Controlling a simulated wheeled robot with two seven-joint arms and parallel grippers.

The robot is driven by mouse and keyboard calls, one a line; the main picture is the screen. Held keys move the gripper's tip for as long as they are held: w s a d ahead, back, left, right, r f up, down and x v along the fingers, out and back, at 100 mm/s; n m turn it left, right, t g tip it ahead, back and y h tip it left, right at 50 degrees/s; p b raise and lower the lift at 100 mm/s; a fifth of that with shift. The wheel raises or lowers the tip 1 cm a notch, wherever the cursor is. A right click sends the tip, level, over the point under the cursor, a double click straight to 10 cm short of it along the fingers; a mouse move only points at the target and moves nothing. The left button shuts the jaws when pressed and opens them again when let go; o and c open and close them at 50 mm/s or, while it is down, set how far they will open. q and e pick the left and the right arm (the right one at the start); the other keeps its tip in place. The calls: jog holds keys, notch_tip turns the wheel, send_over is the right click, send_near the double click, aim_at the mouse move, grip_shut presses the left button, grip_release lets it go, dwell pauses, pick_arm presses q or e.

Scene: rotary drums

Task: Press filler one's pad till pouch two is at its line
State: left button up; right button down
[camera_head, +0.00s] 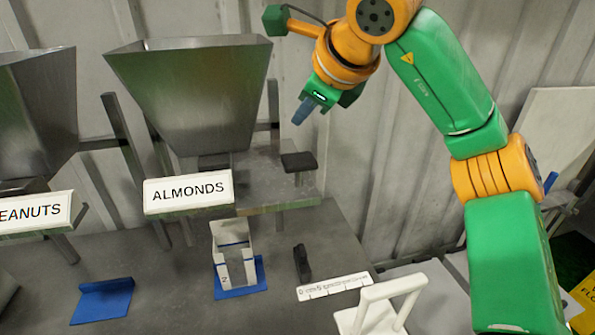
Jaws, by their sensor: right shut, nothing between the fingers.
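My right gripper (303,112) is shut and empty, pointing down in the air above and behind a dark pad (299,161). The pad sits on the grey ledge right of the steel hopper (195,95) labelled ALMONDS (188,191); gripper and pad look apart. An open-topped, clear-fronted pouch (234,262) with white edges stands upright below that hopper on a blue holder (259,274). My left gripper is out of view.
A small black block (302,263), a white ruler strip (335,286) and a white handled object (382,306) lie right of the pouch.

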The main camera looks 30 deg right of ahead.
aim_at(303, 161)
notch_tip(303, 161, down, 4)
jog(key=b, duration=0.3)
jog(key=shift+s+d+f, duration=0.15)
jog(key=shift+f, duration=0.25)
jog(key=shift+w, duration=0.2)
jog(key=shift+s+r, duration=0.1)
jog(key=shift+s, duration=0.05)
dwell(1.1)
jog(key=shift+f+b, duration=0.4)
jog(key=shift+f, duration=0.05)
jog(key=shift+f+b, duration=1.45)
jog(key=shift+f, duration=0.2)
dwell(1.2)
